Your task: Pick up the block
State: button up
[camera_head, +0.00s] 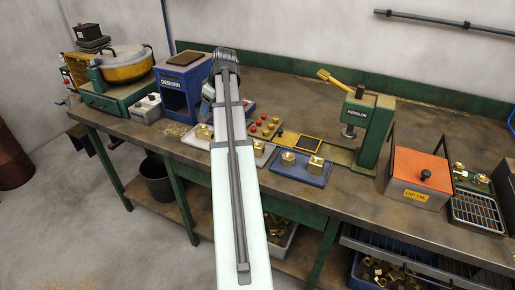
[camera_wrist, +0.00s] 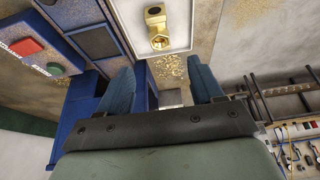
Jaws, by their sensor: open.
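Several brass pieces that could be the block are in view, and I cannot tell which one is meant. In the head view, one brass block (camera_head: 315,165) and another brass piece (camera_head: 288,158) sit on a blue tray (camera_head: 290,174) in the middle of the bench. Another brass piece (camera_head: 204,132) lies on a white tray (camera_head: 190,140) near my gripper. A brass fitting (camera_wrist: 160,42) on a white tray shows ahead of my fingers in the wrist view. My gripper (camera_wrist: 163,90) is open, its two blue fingers apart, with nothing held between them.
The blue DEBURR machine (camera_head: 180,86) stands left of my arm. A green press (camera_head: 373,130) and an orange-topped box (camera_head: 420,170) stand to the right, with a wire rack (camera_head: 475,210) beyond. Red knobs (camera_head: 267,126) sit behind the trays. The rear right bench is clear.

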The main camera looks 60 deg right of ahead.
dwell(0.4)
jog(key=o, duration=0.3)
